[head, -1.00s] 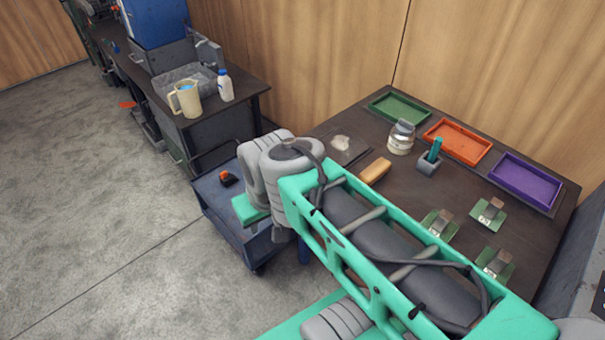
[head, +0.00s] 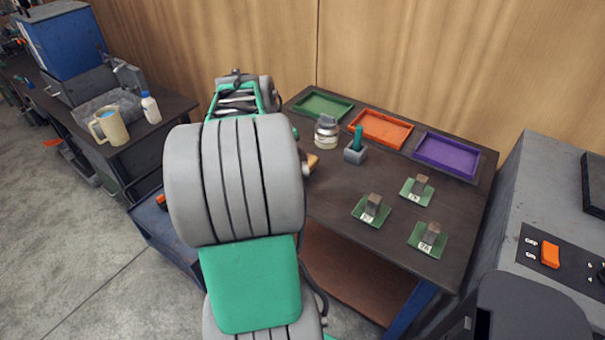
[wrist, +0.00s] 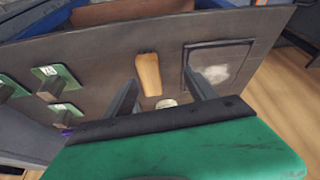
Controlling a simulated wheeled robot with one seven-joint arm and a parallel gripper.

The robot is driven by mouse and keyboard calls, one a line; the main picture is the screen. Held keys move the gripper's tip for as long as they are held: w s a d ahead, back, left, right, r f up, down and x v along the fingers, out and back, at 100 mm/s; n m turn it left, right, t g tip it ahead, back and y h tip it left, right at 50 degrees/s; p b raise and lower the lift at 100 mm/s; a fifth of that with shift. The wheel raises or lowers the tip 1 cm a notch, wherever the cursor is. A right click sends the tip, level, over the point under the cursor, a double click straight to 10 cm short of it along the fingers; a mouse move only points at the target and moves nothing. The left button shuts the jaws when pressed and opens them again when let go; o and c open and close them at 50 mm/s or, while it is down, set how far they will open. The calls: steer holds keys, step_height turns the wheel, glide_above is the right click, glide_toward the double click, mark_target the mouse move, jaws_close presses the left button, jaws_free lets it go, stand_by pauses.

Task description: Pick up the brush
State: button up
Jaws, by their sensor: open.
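The likely brush is a tan wooden block-like piece (wrist: 149,74), lying flat on the dark table in the wrist view. No bristles can be made out. In the head view only its end (head: 312,161) shows, as my arm hides the rest. My gripper (wrist: 160,77) is open above the table, its two fingers on either side of the tan piece in the picture, apart from it, with nothing held. The gripper is hidden behind my arm in the head view. A teal upright item (head: 357,137) stands in a small grey holder (head: 355,154); its kind is unclear.
A jar (head: 326,132) stands beside the holder. Green (head: 324,105), orange (head: 381,129) and purple (head: 446,155) trays line the back. Three green plates with grey blocks (head: 372,208) sit at the front right. A dark square with a whitish patch (wrist: 217,68) lies near the tan piece.

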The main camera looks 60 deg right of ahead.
mark_target(303, 166)
steer(key=shift+m+g, duration=0.3)
steer(key=shift+m, duration=0.5)
steer(key=s+d, duration=0.1)
steer(key=s+d+f, duration=0.1)
steer(key=s+d, duration=0.1)
steer(key=shift+s+d+f, duration=0.15)
steer(key=shift+f, duration=0.1)
steer(key=x, duration=0.3)
steer(key=p+x, duration=0.1)
steer(key=x, duration=0.2)
steer(key=shift+w+d+f, duration=0.1)
steer(key=shift+w+d, duration=0.15)
steer(key=shift+w, duration=0.1)
steer(key=shift+f, duration=0.2)
steer(key=shift+f, duration=0.25)
jaws_close()
